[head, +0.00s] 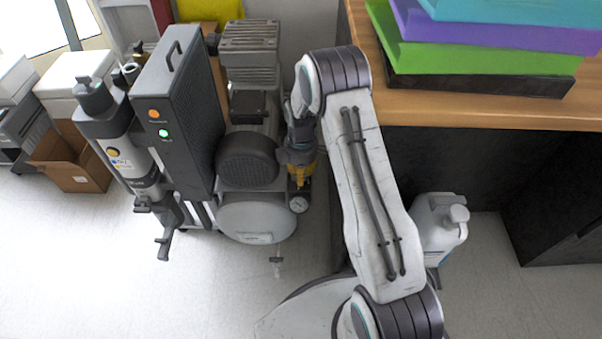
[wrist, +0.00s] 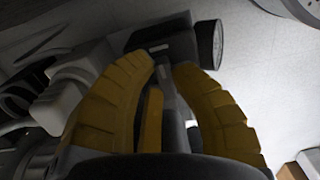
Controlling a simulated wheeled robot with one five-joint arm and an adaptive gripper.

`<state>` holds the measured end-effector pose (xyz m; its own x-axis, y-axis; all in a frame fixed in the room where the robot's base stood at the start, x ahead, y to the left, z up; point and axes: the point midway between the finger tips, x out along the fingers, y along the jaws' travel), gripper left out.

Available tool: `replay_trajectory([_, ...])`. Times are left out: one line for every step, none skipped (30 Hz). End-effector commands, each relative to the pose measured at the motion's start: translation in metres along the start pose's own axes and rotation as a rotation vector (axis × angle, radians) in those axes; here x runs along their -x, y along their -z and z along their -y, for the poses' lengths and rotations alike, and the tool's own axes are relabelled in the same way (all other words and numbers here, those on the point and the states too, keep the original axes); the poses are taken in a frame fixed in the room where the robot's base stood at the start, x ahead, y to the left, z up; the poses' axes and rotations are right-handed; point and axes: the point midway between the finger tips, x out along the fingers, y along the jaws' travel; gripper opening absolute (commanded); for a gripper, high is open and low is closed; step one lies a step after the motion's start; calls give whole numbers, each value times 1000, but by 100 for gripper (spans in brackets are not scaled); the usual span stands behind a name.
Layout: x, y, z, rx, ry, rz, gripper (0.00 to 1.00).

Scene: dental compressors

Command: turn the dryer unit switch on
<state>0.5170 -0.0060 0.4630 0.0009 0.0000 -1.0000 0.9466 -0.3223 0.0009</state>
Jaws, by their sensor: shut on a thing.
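The dryer unit (head: 172,110) is a tall dark box with a top handle, left of the motor in the head view. Its front has an orange light (head: 154,114) and a lit green light (head: 163,133). I cannot make out which part is its switch. My gripper (head: 301,172) is right of the compressor, pointing down, apart from the dryer box. In the wrist view its yellow fingers (wrist: 168,62) are shut on a dark fitting (wrist: 165,45) with a ridged round end (wrist: 210,45). The fingers partly hide the fitting.
The compressor motor (head: 249,60) and light tank (head: 256,222) stand beside my gripper. A round gauge (head: 299,204) is just below it. A wooden desk (head: 480,112) with coloured folders is at right, with a white bottle (head: 437,225) by it. Floor in front is mostly clear.

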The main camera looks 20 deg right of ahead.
Motion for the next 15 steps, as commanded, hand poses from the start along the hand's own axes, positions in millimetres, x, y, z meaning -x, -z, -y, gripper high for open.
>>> replay_trajectory([-1,0,1,11,2,1,0])
replay_trajectory([-1,0,1,16,2,1,0])
replay_trajectory([-1,0,1,21,2,1,0])
replay_trajectory([-1,0,1,23,2,1,0])
replay_trajectory([-1,0,1,26,2,1,0])
replay_trajectory([-1,0,1,28,2,1,0])
replay_trajectory([-1,0,1,30,2,1,0])
replay_trajectory([-1,0,1,31,2,1,0])
replay_trajectory([-1,0,1,31,2,1,0])
replay_trajectory([-1,0,1,32,2,1,0])
replay_trajectory([-1,0,1,32,2,1,0])
replay_trajectory([-1,0,1,32,2,1,0])
replay_trajectory([-1,0,1,32,2,1,0])
replay_trajectory([-1,0,1,32,2,1,0])
replay_trajectory([-1,0,1,32,2,1,0])
